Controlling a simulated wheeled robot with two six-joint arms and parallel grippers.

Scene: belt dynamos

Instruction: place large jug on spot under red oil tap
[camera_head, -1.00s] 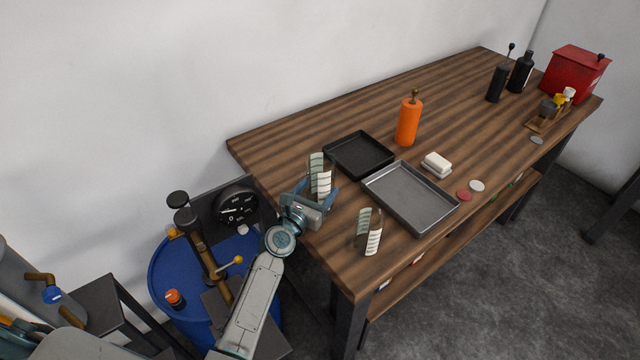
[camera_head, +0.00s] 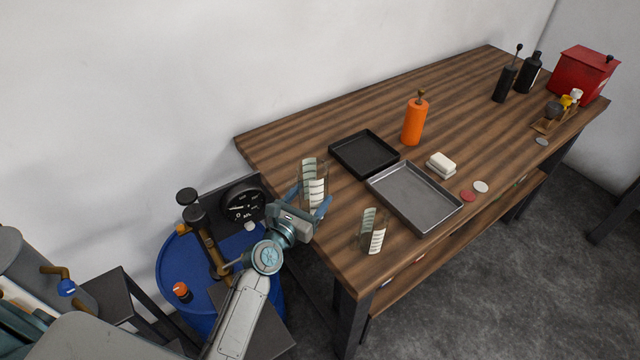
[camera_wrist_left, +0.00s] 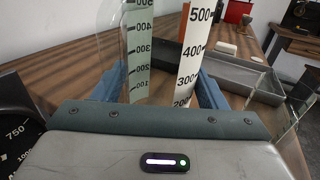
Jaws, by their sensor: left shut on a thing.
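A tall clear jug (camera_head: 313,172) with a white measuring scale is between the fingers of my left gripper (camera_head: 308,205), which is shut on it. It stands upright at the table's left end; I cannot tell whether its base touches the wood. In the left wrist view the jug (camera_wrist_left: 139,50) shows marks up to 500. A shorter clear jug (camera_head: 373,232) stands near the front left table edge. I cannot make out a red oil tap or a spot under it. A grey tank (camera_head: 15,258) at the far left has a blue-handled tap (camera_head: 67,288). My right gripper is out of view.
The wooden table (camera_head: 300,135) holds a black tray (camera_head: 364,153), a grey tray (camera_head: 413,195), an orange bottle (camera_head: 414,122) and a red box (camera_head: 582,73). A blue barrel (camera_head: 190,265) with a pump and a dial stands left of the table. A dark stand (camera_head: 110,290) is beside it.

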